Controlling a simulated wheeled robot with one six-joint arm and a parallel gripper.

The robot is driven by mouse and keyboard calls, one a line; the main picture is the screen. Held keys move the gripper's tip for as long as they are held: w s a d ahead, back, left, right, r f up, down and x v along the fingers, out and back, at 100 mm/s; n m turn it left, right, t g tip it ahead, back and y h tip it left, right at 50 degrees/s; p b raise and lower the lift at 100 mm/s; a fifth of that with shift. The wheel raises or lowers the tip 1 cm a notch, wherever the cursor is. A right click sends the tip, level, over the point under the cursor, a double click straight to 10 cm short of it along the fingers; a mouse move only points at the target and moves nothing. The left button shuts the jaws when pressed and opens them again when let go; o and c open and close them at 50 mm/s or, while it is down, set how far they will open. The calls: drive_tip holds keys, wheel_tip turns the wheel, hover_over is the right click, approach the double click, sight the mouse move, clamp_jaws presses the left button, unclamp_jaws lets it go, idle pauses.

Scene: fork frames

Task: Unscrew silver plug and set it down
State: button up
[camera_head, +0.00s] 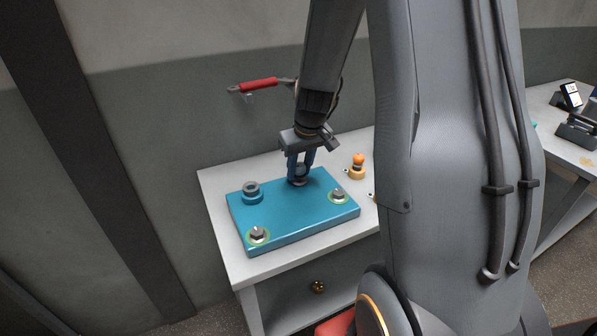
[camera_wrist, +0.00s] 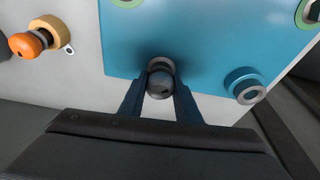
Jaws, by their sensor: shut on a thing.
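A blue-teal plate (camera_head: 290,220) lies on the white table and also fills the top of the wrist view (camera_wrist: 200,35). My gripper (camera_head: 300,177) points down at the plate's back edge. In the wrist view, my gripper (camera_wrist: 160,88) has its two blue fingers closed on a rounded silver-grey plug (camera_wrist: 160,85). A paler grey ring shows just behind the plug at the plate. The fingers partly hide the plug in the head view, and I cannot tell whether it is seated or raised.
Two silver hex pieces in green rings sit at the plate's front left (camera_head: 258,235) and right (camera_head: 338,195). A blue collar with a grey ring (camera_head: 251,188) stands at back left. An orange-topped brass piece (camera_head: 358,163) stands right of the plate. A red-handled tool (camera_head: 258,85) hangs on the wall.

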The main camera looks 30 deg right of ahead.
drive_tip(key=shift+n+b, duration=0.5)
drive_tip(key=shift+b, duration=0.15)
drive_tip(key=shift+f+n+b, duration=0.15)
drive_tip(key=shift+n+b, duration=0.35)
drive_tip(key=shift+b, duration=0.25)
drive_tip(key=shift+s+n+y+b, duration=0.1)
drive_tip(key=shift+n+y+b, duration=0.2)
drive_tip(key=shift+n+b, duration=0.15)
